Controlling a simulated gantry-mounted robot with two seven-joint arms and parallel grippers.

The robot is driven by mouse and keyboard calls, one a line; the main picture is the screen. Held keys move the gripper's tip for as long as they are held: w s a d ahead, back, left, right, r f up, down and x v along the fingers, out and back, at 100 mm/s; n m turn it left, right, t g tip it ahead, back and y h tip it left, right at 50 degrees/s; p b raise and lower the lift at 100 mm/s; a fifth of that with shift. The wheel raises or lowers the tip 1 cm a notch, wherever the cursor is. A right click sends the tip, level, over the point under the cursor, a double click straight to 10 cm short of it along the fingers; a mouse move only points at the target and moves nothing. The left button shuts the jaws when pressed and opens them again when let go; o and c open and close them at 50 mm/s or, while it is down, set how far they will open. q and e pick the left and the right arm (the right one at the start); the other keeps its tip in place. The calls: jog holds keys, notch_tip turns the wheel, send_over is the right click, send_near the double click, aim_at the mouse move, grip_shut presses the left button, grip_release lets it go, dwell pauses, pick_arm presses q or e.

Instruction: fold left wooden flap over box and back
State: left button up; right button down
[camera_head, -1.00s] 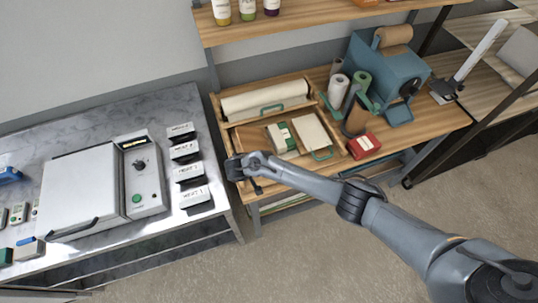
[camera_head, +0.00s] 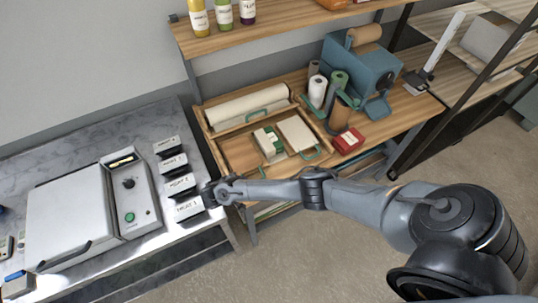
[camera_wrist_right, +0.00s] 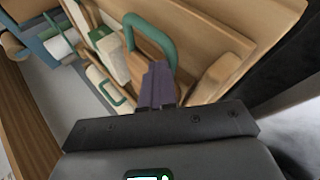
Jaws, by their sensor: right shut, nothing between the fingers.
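The wooden box (camera_head: 318,130) stands on the wooden table with pale contents inside. A brown wooden panel (camera_head: 238,154), which looks like the left flap, lies at its left side; a green handle (camera_head: 262,172) shows at its front edge. My right gripper (camera_head: 210,192) is at the box's front left corner, beside the panel, shut and empty. In the right wrist view my shut fingers (camera_wrist_right: 157,75) overlap the lower end of a green handle (camera_wrist_right: 150,38) on a wooden panel (camera_wrist_right: 205,35); whether they touch, I cannot tell. My left gripper is out of view.
Several meat labels (camera_head: 180,186) stand on the metal counter (camera_head: 60,150) close left of my right gripper. A grey press (camera_head: 75,215) stands further left. A red box (camera_head: 348,141) and a blue machine (camera_head: 362,75) stand right of the wooden box. A shelf with bottles (camera_head: 225,14) hangs above.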

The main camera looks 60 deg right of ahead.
dwell(0.4)
jog(key=shift+r+p, duration=0.55)
jog(key=shift+p, duration=0.15)
jog(key=r+p, duration=0.3)
jog(key=shift+s+d+r+p, duration=0.2)
jog(key=shift+d+p, duration=0.1)
jog(key=shift+d, duration=0.05)
jog(key=f+b+v, duration=0.1)
jog(key=b+v, duration=0.1)
jog(key=v, duration=0.7)
jog(key=shift+a+r, duration=0.25)
jog(key=shift+a, duration=0.4)
jog(key=shift+w, duration=0.15)
